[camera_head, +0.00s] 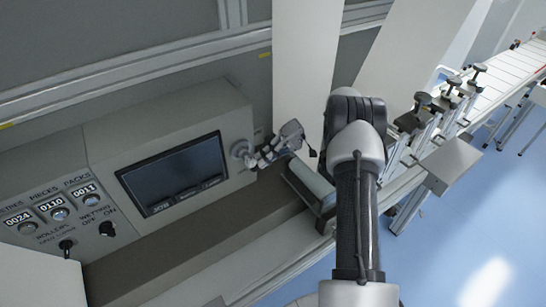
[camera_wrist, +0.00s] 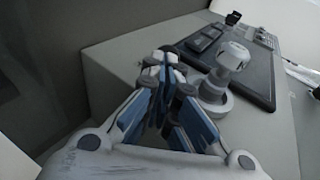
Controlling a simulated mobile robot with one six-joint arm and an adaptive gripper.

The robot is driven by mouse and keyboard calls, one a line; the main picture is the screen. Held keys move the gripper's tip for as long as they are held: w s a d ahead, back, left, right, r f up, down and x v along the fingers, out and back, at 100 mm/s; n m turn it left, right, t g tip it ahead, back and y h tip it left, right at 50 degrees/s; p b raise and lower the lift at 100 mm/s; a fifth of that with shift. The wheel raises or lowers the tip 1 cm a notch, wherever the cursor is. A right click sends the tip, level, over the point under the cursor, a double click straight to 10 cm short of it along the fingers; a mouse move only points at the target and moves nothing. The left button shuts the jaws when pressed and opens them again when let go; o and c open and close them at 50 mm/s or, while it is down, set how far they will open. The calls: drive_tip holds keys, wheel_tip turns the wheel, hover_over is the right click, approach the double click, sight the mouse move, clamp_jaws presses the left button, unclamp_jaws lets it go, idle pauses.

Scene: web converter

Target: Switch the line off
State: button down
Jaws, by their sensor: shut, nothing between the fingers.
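A pale round knob (camera_wrist: 232,56) on a wide round base (camera_wrist: 214,98) sticks out of the control panel beside the dark screen (camera_wrist: 262,75). In the head view its round base (camera_head: 240,148) shows at the screen's right edge, partly behind my gripper. My gripper (camera_head: 252,164) is at the panel's right end. In the wrist view my gripper (camera_wrist: 167,58) is shut and empty, with its fingertips just left of the knob. I cannot tell whether they touch it. No label or position mark on the knob is readable.
The screen (camera_head: 175,173) lies between. A grey ledge (camera_head: 190,240) runs below. White web sheets (camera_head: 305,60) and clamped fixtures (camera_head: 440,105) stand right of the panel.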

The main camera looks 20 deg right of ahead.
drive_tip(key=shift+b+x, duration=1.15)
drive_tip(key=shift+s+f, duration=0.2)
drive_tip(key=v, duration=1.2)
